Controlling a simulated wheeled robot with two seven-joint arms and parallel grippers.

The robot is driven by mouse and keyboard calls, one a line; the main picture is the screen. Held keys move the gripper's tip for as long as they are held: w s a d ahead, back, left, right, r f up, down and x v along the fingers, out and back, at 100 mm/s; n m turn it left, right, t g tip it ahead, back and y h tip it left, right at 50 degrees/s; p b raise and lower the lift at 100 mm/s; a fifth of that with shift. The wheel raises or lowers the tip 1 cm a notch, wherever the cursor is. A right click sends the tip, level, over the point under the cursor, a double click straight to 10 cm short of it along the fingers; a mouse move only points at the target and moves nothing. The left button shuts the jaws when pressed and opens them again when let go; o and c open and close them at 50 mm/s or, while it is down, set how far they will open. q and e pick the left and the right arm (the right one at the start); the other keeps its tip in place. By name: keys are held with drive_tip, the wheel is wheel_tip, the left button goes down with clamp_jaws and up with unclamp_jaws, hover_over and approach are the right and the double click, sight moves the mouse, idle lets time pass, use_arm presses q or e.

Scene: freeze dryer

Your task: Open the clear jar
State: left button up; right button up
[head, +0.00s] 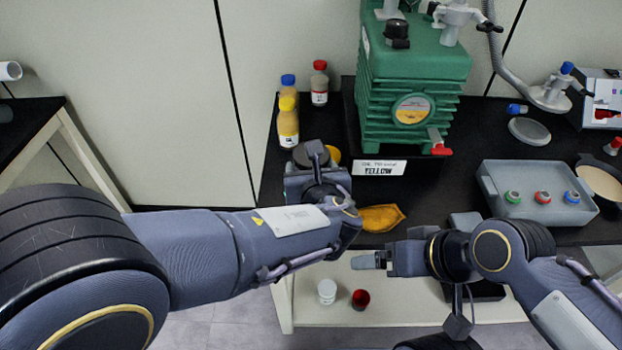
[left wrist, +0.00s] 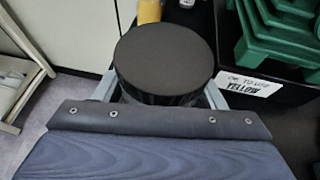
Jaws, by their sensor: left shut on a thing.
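A jar with a round black lid (left wrist: 165,62) stands out in the left wrist view; its ribbed rim shows and the body below is mostly hidden. In the head view the dark lid (head: 300,156) is partly covered by my left gripper (head: 304,166). The light fingers of my left gripper (left wrist: 160,92) lie on both sides of the jar, shut on it, near the table's front left. Whether the lid has turned cannot be told. My right gripper (head: 368,261) is at the table's front edge, away from the jar, with nothing visible in it; its finger gap is unclear.
Yellow bottles (head: 288,124) and a red-capped bottle (head: 319,84) stand behind the jar. A green pump (head: 410,100) and a sign (head: 379,168) are to the right. A yellow-orange pouch (head: 382,217) lies near the front. A grey box (head: 505,205) stands farther right.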

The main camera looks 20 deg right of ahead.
use_arm(q)
drive_tip(key=shift+r, duration=0.3)
drive_tip(key=o, duration=0.5)
drive_tip(key=shift+c, duration=0.2)
drive_tip(key=c, duration=0.9)
